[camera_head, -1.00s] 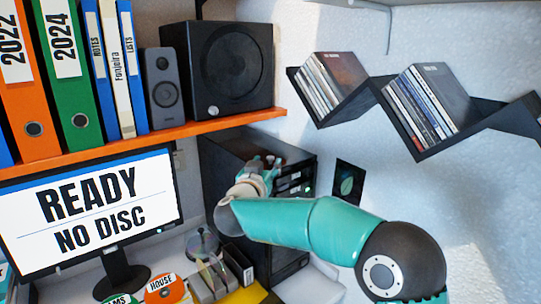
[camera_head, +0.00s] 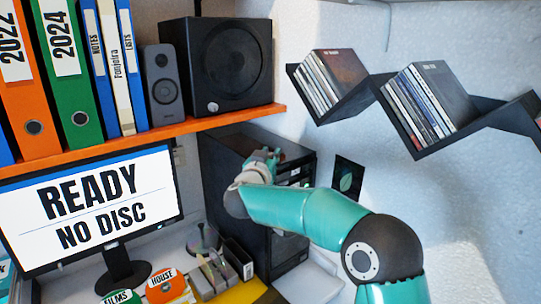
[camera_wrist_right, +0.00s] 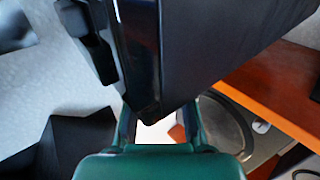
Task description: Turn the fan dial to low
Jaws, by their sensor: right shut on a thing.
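The black computer tower (camera_head: 225,150) stands under the orange shelf, with its front panel facing right. My right gripper (camera_head: 267,157) is at the upper part of that front. In the right wrist view its teal fingers (camera_wrist_right: 158,122) straddle a dark part at the tower's lower corner (camera_wrist_right: 148,100). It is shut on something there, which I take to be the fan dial. The dial itself and its setting are hidden by the gripper and the tower. My left gripper is in neither view.
A monitor (camera_head: 95,205) reading "READY NO DISC" stands left of the tower. A speaker (camera_head: 215,65) and binders are on the orange shelf (camera_head: 205,125). A zigzag disc shelf (camera_head: 425,145) hangs on the right wall. Discs and a holder lie on the desk.

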